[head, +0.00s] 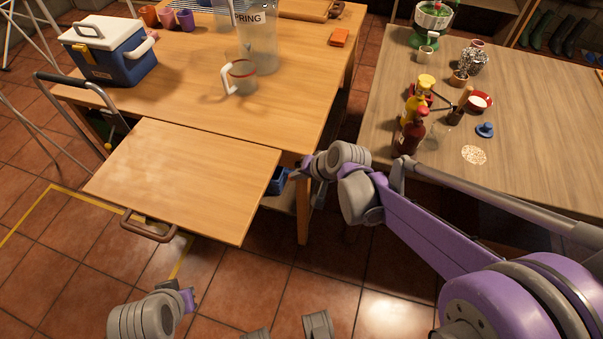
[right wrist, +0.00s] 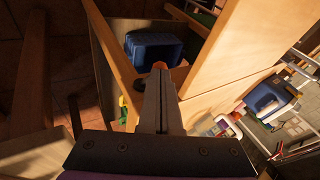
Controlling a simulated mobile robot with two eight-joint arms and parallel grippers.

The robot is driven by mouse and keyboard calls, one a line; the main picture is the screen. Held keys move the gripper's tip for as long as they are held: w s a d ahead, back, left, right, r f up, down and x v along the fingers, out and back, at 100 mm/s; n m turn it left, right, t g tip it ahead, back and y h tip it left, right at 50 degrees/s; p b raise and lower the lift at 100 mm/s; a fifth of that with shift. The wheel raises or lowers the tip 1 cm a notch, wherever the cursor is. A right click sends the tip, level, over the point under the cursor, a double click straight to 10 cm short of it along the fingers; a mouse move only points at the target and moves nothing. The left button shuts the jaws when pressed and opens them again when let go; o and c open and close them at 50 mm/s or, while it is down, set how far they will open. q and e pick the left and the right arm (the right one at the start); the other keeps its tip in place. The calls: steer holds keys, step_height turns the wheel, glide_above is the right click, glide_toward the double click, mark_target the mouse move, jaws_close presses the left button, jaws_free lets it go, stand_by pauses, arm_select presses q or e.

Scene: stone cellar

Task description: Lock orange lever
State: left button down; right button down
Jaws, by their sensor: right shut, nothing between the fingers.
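A small orange piece (right wrist: 160,66) shows at the tips of my right gripper in the right wrist view, with a dark round part beside it. I cannot tell whether it is the lever or whether the fingers touch it. My right gripper (head: 298,174) is shut and empty at the front right corner of the wooden table, beside its leg. In the right wrist view its fingers (right wrist: 160,85) point toward the space under the tabletop. My left wrist shows at the lower left of the head view; I cannot tell how its gripper (head: 188,298) stands. No lever is clear in the head view.
The wooden table (head: 190,112) has a lower leaf (head: 185,175) sticking out in front. A blue bin (head: 278,181) is under the table, also in the right wrist view (right wrist: 152,48). A cooler (head: 108,52) stands on top. A second table (head: 545,110) holds bottles. Tiled floor is open in front.

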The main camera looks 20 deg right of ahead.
steer(key=shift+f, duration=0.15)
steer(key=shift+s+a+f+t+h+b, duration=0.1)
steer(key=shift+s+a+t+h+b, duration=0.1)
steer(key=shift+s+t+h+b, duration=0.1)
steer(key=shift+f, duration=0.1)
steer(key=f+t+b, duration=0.1)
steer(key=s+f+n+t+h+b, duration=0.1)
steer(key=f+t+b, duration=0.1)
steer(key=a+f+n+t+h+b, duration=0.1)
steer(key=f+t+b, duration=0.1)
steer(key=shift+s+a, duration=0.1)
steer(key=shift+s, duration=0.25)
stand_by(0.4)
steer(key=shift+r+p, duration=0.35)
steer(key=shift+r, duration=0.45)
